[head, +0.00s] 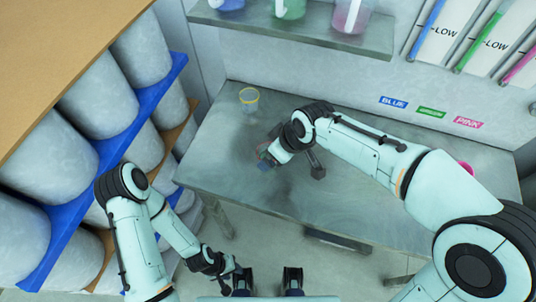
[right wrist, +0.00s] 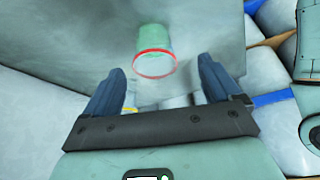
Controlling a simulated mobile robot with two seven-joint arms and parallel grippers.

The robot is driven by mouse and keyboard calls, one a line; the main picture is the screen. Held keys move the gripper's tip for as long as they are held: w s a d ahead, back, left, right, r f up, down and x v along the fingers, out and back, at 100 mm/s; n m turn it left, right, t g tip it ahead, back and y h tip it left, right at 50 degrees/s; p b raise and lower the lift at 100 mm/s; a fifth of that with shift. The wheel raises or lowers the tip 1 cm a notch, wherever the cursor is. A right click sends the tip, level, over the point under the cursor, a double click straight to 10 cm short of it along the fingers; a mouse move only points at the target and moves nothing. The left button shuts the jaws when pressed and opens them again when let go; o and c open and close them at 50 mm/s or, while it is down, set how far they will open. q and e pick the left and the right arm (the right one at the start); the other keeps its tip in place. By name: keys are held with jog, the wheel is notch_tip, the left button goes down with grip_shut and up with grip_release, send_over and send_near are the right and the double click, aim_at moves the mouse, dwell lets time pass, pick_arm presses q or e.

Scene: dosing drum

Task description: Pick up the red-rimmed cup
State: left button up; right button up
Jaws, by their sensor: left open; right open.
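The red-rimmed cup (right wrist: 154,50) has a greenish body and stands on the grey table, ahead of my right gripper (right wrist: 160,80) in the right wrist view. Its rim faces the camera and lies between the fingertips in the picture, with no finger seen touching it. My right gripper is open and empty. In the head view the right hand (head: 274,160) covers most of the cup (head: 261,153). My left gripper (head: 238,278) is open and low in front of the table, away from the cup.
A yellow-rimmed cup (head: 249,98) stands at the back left of the table (head: 340,215); its rim shows partly in the right wrist view (right wrist: 131,110). A shelf (head: 300,27) with several containers hangs behind. Racked drums (head: 100,100) are at left. The table's front is clear.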

jog(key=x, duration=0.5)
jog(key=w+x, duration=0.1)
jog(key=x, duration=0.2)
jog(key=shift+w, duration=0.1)
jog(key=c, duration=1.1)
